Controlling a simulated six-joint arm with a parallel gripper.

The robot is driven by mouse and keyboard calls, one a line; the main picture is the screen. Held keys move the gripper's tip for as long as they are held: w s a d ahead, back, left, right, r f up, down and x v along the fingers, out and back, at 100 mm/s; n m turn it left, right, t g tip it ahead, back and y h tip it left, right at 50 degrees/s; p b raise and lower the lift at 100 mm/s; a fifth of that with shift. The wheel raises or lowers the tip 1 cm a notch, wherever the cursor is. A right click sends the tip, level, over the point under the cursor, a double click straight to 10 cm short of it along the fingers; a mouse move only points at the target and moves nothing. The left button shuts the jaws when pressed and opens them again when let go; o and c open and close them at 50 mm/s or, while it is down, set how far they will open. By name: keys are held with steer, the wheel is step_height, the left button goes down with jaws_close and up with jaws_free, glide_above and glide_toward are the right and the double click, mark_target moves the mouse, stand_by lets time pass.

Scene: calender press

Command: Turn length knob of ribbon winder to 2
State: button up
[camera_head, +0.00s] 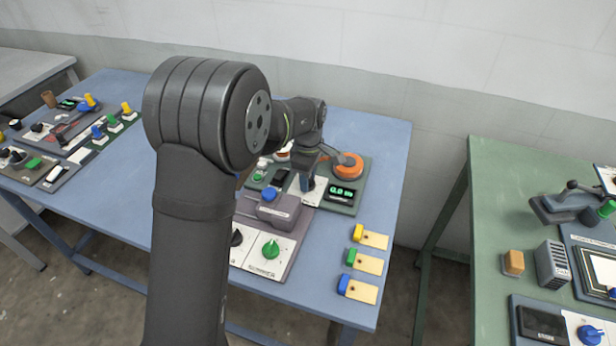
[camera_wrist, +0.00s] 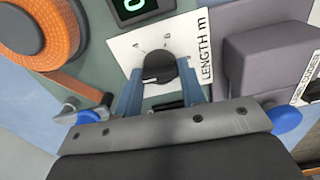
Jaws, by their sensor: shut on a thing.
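In the wrist view the black length knob (camera_wrist: 158,68) sits on a white plate (camera_wrist: 123,45) lettered "LENGTH m". A light pointer mark shows on the knob; the dial numbers are too small to read. My gripper (camera_wrist: 160,85) has its two blue-grey fingers closed around the sides of the knob. In the head view my gripper (camera_head: 306,182) reaches down onto the ribbon winder (camera_head: 352,207), hiding most of the knob. The winder's green-lit display (camera_head: 342,194) seems to read 0.0 m. The orange ribbon roll (camera_wrist: 40,27) lies beside the plate; it also shows in the head view (camera_head: 347,166).
A grey-purple box (camera_head: 279,210) with a blue knob stands close in front of the winder. A green knob (camera_head: 271,249) and several coloured-end tags (camera_head: 370,265) lie nearer.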

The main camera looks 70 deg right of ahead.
steer(key=shift+n, duration=0.4)
steer(key=o, duration=1)
steer(key=shift+r, duration=0.1)
step_height(320, 180, up, 17)
steer(key=shift+r, duration=0.15)
stand_by(0.4)
step_height(320, 180, down, 18)
steer(key=shift+r, duration=0.25)
stand_by(0.5)
